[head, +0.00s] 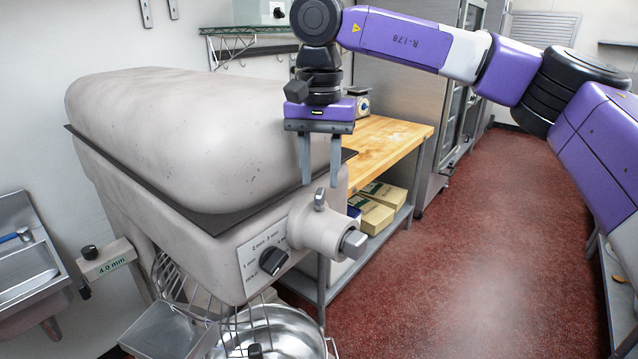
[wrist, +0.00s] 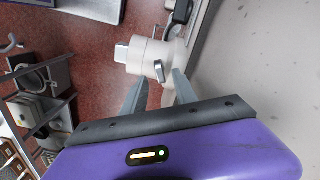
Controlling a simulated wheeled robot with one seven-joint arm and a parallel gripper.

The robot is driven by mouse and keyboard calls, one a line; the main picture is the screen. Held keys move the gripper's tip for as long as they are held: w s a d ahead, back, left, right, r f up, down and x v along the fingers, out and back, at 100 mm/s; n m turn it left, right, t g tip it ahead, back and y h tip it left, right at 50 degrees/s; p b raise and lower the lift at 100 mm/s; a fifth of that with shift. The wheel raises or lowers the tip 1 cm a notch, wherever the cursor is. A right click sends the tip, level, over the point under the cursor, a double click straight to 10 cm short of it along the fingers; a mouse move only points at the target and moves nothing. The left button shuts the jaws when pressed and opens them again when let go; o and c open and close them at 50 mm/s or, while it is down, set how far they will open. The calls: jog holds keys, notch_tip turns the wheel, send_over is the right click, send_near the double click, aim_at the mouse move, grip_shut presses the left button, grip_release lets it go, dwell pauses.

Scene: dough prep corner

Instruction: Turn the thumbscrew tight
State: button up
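The thumbscrew (head: 320,198) is a small grey upright tab on top of the pale round hub (head: 318,229) at the front of the big mixer (head: 190,135). In the wrist view the thumbscrew (wrist: 158,71) shows between the two fingertips, against the white hub (wrist: 143,56). My gripper (head: 320,184) points down over the hub, with its grey fingers apart on either side of the thumbscrew's line. It is open, and I see no finger touching the thumbscrew. My gripper also shows in the wrist view (wrist: 158,80).
A black dial (head: 273,261) sits on the mixer's face, and a steel bowl (head: 290,335) stands below. A wooden-topped table (head: 395,142) with boxes (head: 372,216) on its shelf is behind. Red floor (head: 455,260) is clear to the right.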

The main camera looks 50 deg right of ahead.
aim_at(320, 191)
jog(key=shift+f, duration=1.65)
grip_shut()
jog(key=shift+f+m+b, duration=0.15)
jog(key=shift+m+b, duration=0.4)
jog(key=shift+m, duration=0.25)
jog(key=m+b, duration=0.1)
jog(key=m, duration=0.2)
jog(key=shift+m+b, duration=0.3)
jog(key=shift+b, duration=0.05)
jog(key=shift+r, duration=0.2)
